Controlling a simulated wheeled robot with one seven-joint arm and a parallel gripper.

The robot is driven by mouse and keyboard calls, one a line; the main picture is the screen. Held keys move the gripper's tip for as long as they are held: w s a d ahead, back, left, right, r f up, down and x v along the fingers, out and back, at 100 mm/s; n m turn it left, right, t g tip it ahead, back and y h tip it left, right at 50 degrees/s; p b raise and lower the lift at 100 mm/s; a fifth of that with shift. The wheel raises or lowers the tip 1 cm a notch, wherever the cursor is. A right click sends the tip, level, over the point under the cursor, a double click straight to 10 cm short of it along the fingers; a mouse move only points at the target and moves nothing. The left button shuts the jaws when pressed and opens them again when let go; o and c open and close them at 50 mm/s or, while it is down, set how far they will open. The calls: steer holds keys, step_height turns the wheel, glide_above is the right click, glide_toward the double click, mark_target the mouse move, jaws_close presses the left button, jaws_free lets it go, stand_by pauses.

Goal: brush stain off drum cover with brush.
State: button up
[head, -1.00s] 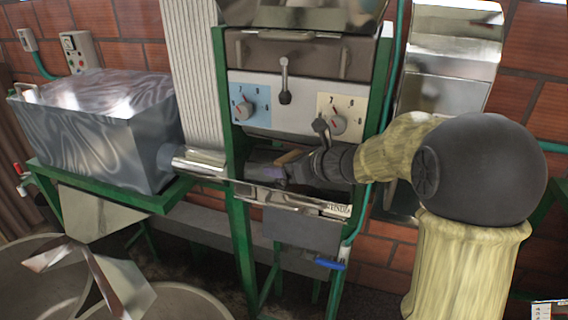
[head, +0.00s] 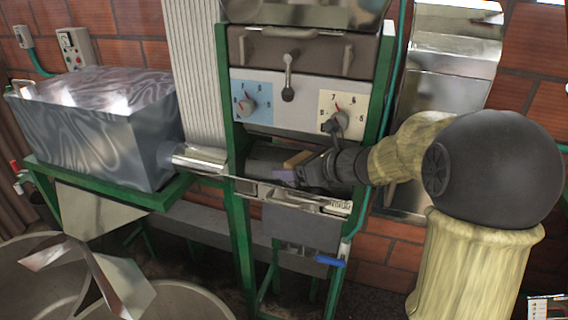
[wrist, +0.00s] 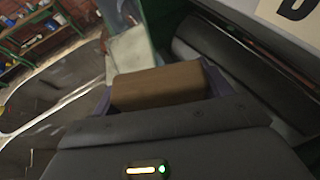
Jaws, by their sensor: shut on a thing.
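My gripper (head: 288,173) is inside the green-framed machine, below its dial panel. Its purplish fingers are shut on the brush, whose tan wooden block (head: 298,159) shows above them. In the wrist view, the brown block (wrist: 158,87) sits between the fingers. The brush's bristles are hidden. A dark rounded surface, which looks like the drum cover (head: 262,164), lies behind and left of the gripper; in the wrist view it seems to run along the right (wrist: 238,72). I cannot tell whether the brush touches it. I cannot make out a stain.
A dial panel (head: 292,103) with a lever hangs close above my gripper. A metal front rail (head: 300,200) runs just below it. A shiny metal tank (head: 95,130) with a pipe stands left. A brick wall is behind.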

steer(key=d, duration=0.3)
steer(key=shift+s+d+m+t, duration=0.1)
steer(key=shift+d+m+t, duration=0.2)
steer(key=shift+m, duration=0.1)
steer(key=shift+a+r, duration=0.1)
steer(key=shift+a, duration=0.1)
steer(key=shift+d+r, duration=0.15)
steer(key=shift+d, duration=0.05)
steer(key=shift+s+d, duration=0.15)
steer(key=shift+d, duration=0.6)
steer(key=shift+w+d, duration=0.25)
steer(key=shift+d, duration=0.85)
steer(key=shift+s+a, duration=0.2)
steer(key=shift+a, duration=0.65)
steer(key=shift+d+f, duration=0.2)
steer(key=shift+d, duration=0.45)
steer(key=shift+s+d+f, duration=0.1)
steer(key=shift+s+d, duration=0.4)
steer(key=shift+d, duration=0.3)
